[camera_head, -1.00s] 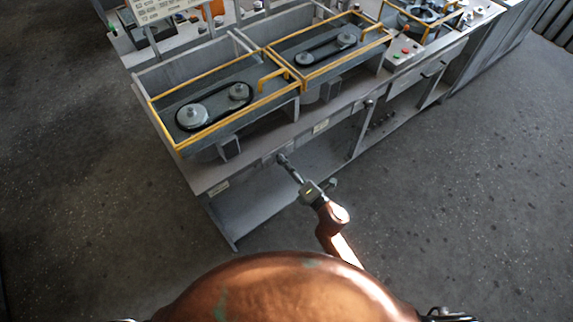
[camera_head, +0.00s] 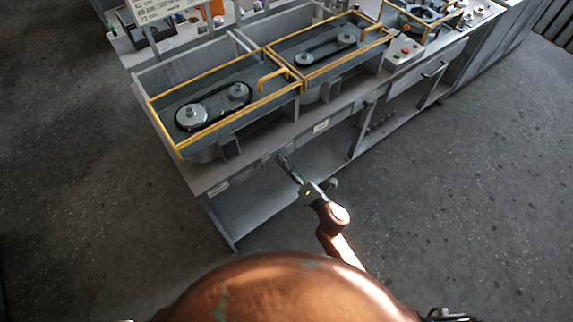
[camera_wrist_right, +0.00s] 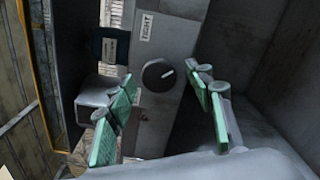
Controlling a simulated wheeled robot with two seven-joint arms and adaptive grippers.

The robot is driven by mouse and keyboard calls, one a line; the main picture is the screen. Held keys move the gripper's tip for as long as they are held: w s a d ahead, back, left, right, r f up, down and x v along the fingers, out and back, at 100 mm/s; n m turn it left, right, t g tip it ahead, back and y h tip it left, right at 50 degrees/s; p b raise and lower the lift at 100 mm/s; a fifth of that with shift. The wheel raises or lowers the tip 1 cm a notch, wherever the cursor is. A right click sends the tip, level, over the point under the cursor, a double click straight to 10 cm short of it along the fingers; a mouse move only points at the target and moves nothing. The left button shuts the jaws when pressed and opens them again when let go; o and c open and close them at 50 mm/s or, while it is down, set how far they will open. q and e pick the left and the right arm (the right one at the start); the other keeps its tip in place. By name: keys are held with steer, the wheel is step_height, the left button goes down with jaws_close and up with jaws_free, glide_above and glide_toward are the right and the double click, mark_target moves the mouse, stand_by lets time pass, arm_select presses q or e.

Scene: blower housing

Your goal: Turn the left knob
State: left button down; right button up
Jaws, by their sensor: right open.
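A round dark knob (camera_wrist_right: 157,75) with a white pointer line sits on a grey panel (camera_wrist_right: 176,34) in the right wrist view. A small label (camera_wrist_right: 147,26) beside it seems to read "RIGHT", though the print is hard to make out. My right gripper (camera_wrist_right: 161,88) is open, with its green-padded fingers on either side of the knob in the picture. I cannot tell whether they touch it. In the head view, my right gripper (camera_head: 284,159) is at the bench's front edge, and the knob cannot be made out there. My left gripper is not in view.
The grey workbench (camera_head: 205,177) carries yellow-railed trays with belts and pulleys. A control box (camera_head: 404,53) with red and green buttons stands farther right. In the wrist view, a grey block (camera_wrist_right: 95,98) juts out left of the knob. The floor (camera_head: 455,185) is clear.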

steer(key=v, duration=1.2)
stand_by(0.4)
